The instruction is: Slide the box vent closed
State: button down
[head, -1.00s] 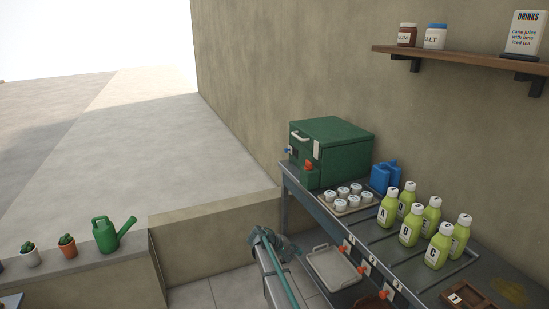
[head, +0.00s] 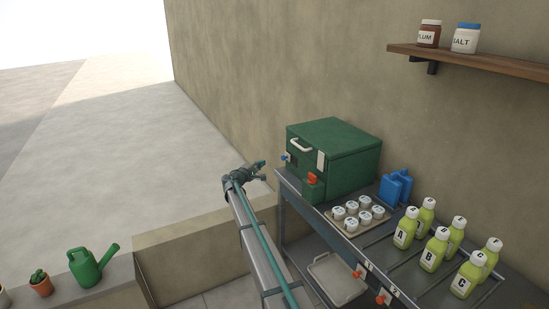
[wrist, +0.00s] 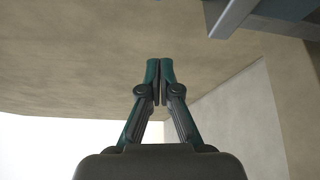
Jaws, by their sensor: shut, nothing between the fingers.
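The green box (head: 340,160) stands on the left end of the metal table, with a white handle (head: 301,144) on its front. A small dark vent (head: 294,161) with a blue knob (head: 284,157) is on its front face; its slide position is too small to tell. My gripper (head: 263,171) is in the air left of this face, apart from the box and knob. In the wrist view my gripper (wrist: 160,62) is shut and empty, fingertips together. The box is not clearly visible there.
A red-topped green spout or canister (head: 312,183) is at the box's front. White-lidded jars on a tray (head: 340,222), a blue jug (head: 395,188) and several green bottles (head: 433,250) stand to the right. The wall (head: 240,90) is behind; air left of the box is free.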

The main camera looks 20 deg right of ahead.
dwell(0.3)
jog(key=shift+d, duration=0.1)
jog(key=w+d+p, duration=0.1)
jog(key=d, duration=0.2)
jog(key=w+d+p, duration=0.1)
jog(key=d, duration=0.1)
jog(key=w+d+p, duration=0.1)
jog(key=d, duration=0.2)
jog(key=shift+d+p, duration=0.3)
jog(key=shift+d, duration=0.05)
jog(key=shift+s+d+r, duration=0.1)
jog(key=shift+s+d, duration=0.05)
jog(key=shift+s, duration=0.4)
jog(key=shift+s, duration=0.1)
